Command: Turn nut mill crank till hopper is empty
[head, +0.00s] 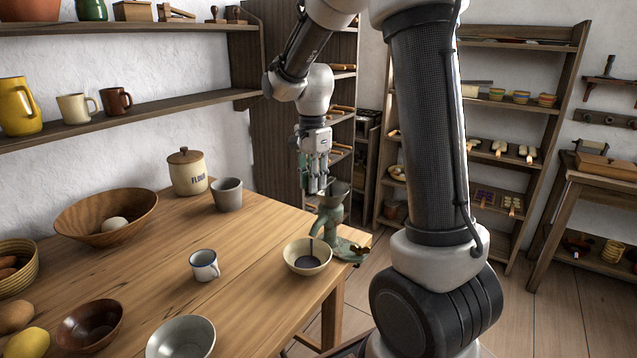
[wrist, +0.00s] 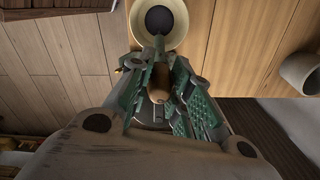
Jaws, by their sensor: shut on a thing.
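The green nut mill (head: 331,217) stands at the right corner of the table, with its funnel-shaped hopper (head: 338,188) on top. I cannot see what is in the hopper. My gripper (head: 319,188) points down at the top of the mill, beside the hopper. In the wrist view my gripper (wrist: 160,92) has its green-padded fingers around the crank's brown wooden knob (wrist: 157,96) and is shut on it. The rest of the crank is mostly hidden. A cream bowl (head: 320,262) with dark contents stands in front of the mill; it also shows in the wrist view (wrist: 178,42).
A white mug (head: 204,265), a grey cup (head: 228,194) and a flour jar (head: 187,172) stand on the wooden table (head: 250,290). Several bowls stand to the left. Open shelves (head: 520,130) line the back, and floor shows right of the table.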

